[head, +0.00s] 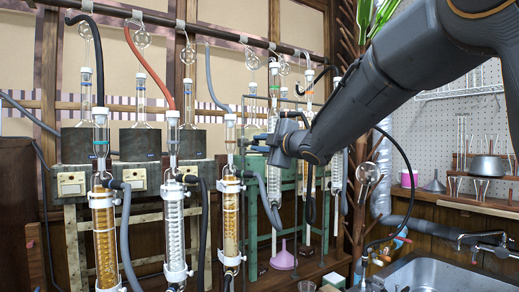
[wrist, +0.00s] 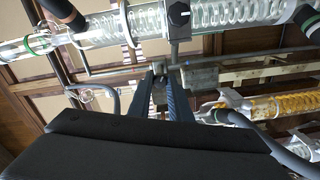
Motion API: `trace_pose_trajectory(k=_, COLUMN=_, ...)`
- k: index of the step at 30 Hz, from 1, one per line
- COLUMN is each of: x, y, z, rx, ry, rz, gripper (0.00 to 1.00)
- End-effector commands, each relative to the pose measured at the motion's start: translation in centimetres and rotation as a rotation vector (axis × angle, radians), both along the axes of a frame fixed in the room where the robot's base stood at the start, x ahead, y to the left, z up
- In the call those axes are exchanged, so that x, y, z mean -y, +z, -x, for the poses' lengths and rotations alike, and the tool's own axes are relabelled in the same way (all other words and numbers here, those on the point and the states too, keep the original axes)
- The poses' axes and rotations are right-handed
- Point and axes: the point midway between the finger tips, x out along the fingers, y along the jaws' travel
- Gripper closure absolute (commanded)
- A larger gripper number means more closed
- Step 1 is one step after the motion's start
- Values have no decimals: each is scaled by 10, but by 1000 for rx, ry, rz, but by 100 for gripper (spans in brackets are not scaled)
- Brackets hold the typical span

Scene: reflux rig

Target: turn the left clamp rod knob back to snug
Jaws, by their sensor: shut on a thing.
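My gripper (head: 250,141) reaches in from the right in the head view, level with the upper parts of the glass columns. In the wrist view its two dark fingers (wrist: 160,75) converge on a small grey clamp rod knob (wrist: 158,67), mostly hidden between the fingertips. The jaws are shut on it. Another dark faceted knob (wrist: 178,13) sits on the clear coil condenser (wrist: 225,13), away from the fingers. How far the gripped knob is turned cannot be told.
Several glass condensers, such as the amber one (head: 231,215), stand left of my gripper. Dark hoses hang between them. A green frame (head: 275,200) stands below the gripper. A sink (head: 445,275) and a pegboard (head: 470,110) are at right.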

Motion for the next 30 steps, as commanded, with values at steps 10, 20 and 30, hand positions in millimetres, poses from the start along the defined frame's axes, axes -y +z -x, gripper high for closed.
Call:
trace_pose_trajectory(k=10, x=0, y=1, z=0, rx=14, ry=0, rz=16, gripper=100)
trace_pose_trajectory(k=20, x=0, y=1, z=0, rx=12, ry=1, rz=16, gripper=63)
trace_pose_trajectory(k=30, x=2, y=1, z=4, rx=11, ry=0, rz=15, gripper=63)
